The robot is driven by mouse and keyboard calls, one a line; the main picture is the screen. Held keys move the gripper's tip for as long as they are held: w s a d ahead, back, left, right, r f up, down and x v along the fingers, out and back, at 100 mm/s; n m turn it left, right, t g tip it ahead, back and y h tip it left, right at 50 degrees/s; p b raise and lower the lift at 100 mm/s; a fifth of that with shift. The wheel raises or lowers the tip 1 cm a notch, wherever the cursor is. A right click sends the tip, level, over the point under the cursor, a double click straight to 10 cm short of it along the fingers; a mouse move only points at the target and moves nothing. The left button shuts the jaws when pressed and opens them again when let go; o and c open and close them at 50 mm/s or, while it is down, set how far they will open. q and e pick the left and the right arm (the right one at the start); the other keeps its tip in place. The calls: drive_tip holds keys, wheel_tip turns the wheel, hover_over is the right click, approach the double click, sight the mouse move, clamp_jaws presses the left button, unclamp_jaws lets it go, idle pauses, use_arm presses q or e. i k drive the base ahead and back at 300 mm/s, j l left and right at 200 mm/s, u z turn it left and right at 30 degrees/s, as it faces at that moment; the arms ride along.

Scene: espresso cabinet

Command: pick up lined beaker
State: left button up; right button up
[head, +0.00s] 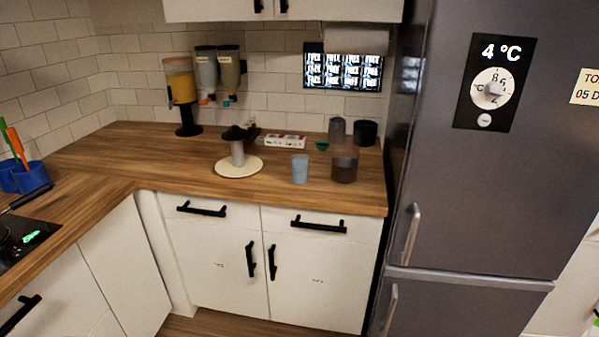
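A pale blue cup-shaped vessel (300,170) stands upright near the front of the wooden counter. It looks most like the lined beaker, but any lines on it are too small to make out. A larger dark see-through vessel (344,168) stands just to its right. A grey see-through vessel (337,131) and a black cup (365,133) stand behind them, near the wall. Neither of my grippers shows in the head view.
Left of the blue vessel is a round cream base (239,167) with an upright post. A power strip (284,141) and a small green item (322,146) lie behind. The fridge (480,180) bounds the counter (120,160) on the right. Drawer handles (319,224) stick out below.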

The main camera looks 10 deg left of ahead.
sight(300, 170)
drive_tip(key=i+l+u, duration=0.2)
drive_tip(key=i+l, duration=1.35)
drive_tip(key=i, duration=0.1)
